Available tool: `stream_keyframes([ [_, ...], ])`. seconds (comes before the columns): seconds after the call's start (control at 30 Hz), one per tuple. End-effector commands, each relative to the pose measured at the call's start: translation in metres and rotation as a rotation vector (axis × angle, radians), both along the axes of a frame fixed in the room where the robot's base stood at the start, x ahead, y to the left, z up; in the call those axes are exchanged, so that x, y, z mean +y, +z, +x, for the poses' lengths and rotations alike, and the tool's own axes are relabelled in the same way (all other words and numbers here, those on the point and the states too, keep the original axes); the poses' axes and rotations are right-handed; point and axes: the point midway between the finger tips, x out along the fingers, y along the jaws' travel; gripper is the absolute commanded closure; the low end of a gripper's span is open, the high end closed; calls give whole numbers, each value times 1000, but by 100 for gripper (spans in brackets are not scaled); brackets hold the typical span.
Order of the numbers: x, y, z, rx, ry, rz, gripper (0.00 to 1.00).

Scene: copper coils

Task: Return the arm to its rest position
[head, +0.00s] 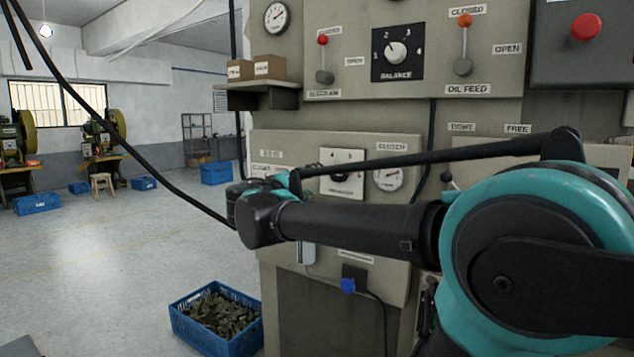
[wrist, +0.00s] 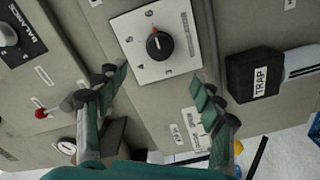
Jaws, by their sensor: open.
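My arm (head: 350,222) stretches leftward across the front of the beige machine (head: 320,115), bent at a teal joint on the right. My gripper (wrist: 160,84) is open in the wrist view, its two teal fingers apart with nothing between them. A white plate with a black dial (wrist: 159,44) and a red pointer mark lies beyond the fingertips. The fingers look clear of it, but the exact gap cannot be told. In the head view the arm's end largely hides the gripper.
The machine carries a balance knob (head: 396,52), a red-tipped lever (head: 323,60) and an orange-tipped lever (head: 464,45). A blue crate (head: 187,333) of dark pieces stands on the floor.

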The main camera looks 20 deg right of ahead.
Motion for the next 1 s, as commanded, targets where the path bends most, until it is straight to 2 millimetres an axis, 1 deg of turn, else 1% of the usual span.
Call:
stream_keyframes([
  [0.43,0,0,-1,0,-1,0,32],
  [0.5,-1,-5,-2,8,-3,10,32],
  [0.57,-5,-17,-4,26,-9,31,32],
  [0.67,-15,-57,-13,83,-27,108,32],
  [0.7,-20,-80,-19,114,-35,153,32],
  [0.77,-26,-118,-29,168,-46,230,32],
  [0.8,-29,-144,-38,207,-52,286,32],
  [0.83,-30,-164,-44,234,-54,329,32],
  [0.87,-30,-184,-51,261,-56,374,32],
  [0.9,-30,-210,-61,296,-57,433,32],
  [0.97,-27,-249,-77,347,-54,527,32],
  [1.0,-23,-274,-88,380,-49,591,32],
])
